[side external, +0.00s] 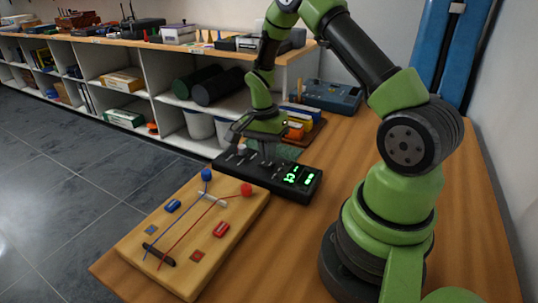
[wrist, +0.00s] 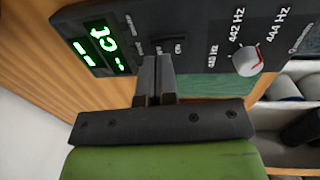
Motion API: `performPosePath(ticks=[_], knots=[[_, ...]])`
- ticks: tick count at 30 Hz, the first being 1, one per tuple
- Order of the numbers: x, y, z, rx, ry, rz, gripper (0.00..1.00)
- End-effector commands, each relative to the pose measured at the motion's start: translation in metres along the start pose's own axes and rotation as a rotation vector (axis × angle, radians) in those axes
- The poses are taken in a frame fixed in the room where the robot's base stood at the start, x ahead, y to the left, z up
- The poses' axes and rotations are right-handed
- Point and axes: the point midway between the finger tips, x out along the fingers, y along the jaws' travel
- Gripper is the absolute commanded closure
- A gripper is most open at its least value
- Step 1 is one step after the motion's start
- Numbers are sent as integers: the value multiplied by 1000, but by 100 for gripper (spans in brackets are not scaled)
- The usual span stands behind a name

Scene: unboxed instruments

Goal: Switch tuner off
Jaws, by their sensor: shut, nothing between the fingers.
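The tuner (side external: 232,168) is a black box on the wooden table, with a lit green display (side external: 299,176). In the wrist view the tuner (wrist: 200,22) fills the top, with the green display (wrist: 100,45) at left and a grey knob (wrist: 247,61) with a red pointer among Hz labels at right. My gripper (side external: 266,160) is over the middle of the tuner. In the wrist view its shut fingers (wrist: 158,62) are at small markings between display and knob. They hide part of the panel there, and I cannot tell whether they touch it.
A wooden board (side external: 190,278) with red and blue strings and pegs lies in front of the tuner, close to it. A blue device (side external: 332,96) stands at the back of the table. Shelves (side external: 120,75) with boxes and bins stand behind.

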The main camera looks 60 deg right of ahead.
Motion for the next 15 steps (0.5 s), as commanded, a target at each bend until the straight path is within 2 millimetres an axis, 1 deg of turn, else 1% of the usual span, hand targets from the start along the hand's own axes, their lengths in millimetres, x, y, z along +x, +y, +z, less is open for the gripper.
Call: performPosePath(ticks=[1,6,15], knots=[[6,0,0,1,-2,3,100],[15,0,0,1,-1,1,100],[16,0,0,1,0,0,100]])
